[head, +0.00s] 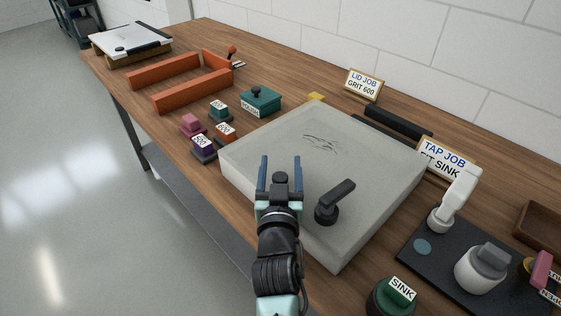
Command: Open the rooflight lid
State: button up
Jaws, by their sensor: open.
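The rooflight lid (370,165) is a thick, pale grey square slab lying flat on the wooden workbench. Dark scratch marks (324,143) show on its top toward the back. A black lever handle (334,202) stands on its top near the front edge, with its arm pointing up and right in the picture. My gripper (280,162) is open and empty, with its blue fingers apart over the lid's front left part. It is left of the handle and apart from it. How high my fingers are above the lid is hard to tell.
An orange frame (165,95), a teal block (260,102) and several small labelled blocks (203,148) stand left of the lid. Signs (363,84) stand behind.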

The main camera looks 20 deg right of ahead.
jog(key=shift+w, duration=0.2)
grip_shut()
dwell(0.3)
dwell(1.1)
